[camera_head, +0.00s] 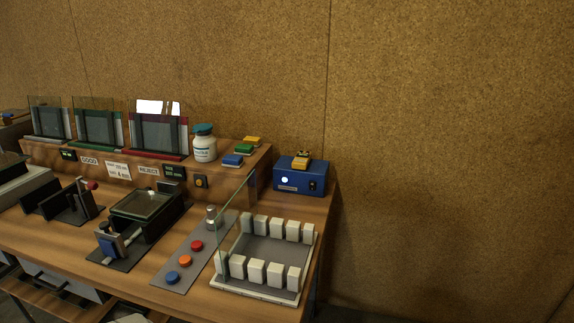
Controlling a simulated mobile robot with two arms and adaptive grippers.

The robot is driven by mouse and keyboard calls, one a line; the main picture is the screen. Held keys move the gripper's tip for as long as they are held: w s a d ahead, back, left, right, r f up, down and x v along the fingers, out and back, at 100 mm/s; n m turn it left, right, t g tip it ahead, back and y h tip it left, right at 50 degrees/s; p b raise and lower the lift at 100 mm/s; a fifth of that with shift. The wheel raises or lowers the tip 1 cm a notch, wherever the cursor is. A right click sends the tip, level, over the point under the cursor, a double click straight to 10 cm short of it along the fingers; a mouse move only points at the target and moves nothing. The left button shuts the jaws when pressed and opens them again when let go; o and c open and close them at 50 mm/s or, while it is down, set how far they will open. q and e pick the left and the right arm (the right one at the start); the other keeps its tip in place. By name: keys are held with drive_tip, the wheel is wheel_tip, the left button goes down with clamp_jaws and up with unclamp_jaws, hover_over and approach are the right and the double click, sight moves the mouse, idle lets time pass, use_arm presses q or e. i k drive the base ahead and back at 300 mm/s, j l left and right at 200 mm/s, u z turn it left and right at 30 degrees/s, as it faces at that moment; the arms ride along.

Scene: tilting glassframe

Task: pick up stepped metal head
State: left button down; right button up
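A small silvery metal piece that looks like the stepped metal head (211,214) stands upright at the far end of a grey strip plate (185,262) on the wooden workbench. It is close to the left edge of an upright glass pane, and its finer shape is too small to tell. A red knob (197,245), an orange knob (185,261) and a blue knob (172,277) sit in a row on the same plate, nearer the front. Neither of my grippers is in view.
Right of the plate is a white-edged tray (252,291) with several white blocks and a tilted glass pane (230,232). A blue box (301,180) stands behind. A black glass-topped device (147,205) is at left. A raised shelf (229,177) carries a white bottle (204,148).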

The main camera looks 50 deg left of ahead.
sight(212, 210)
drive_tip(key=u, duration=2)
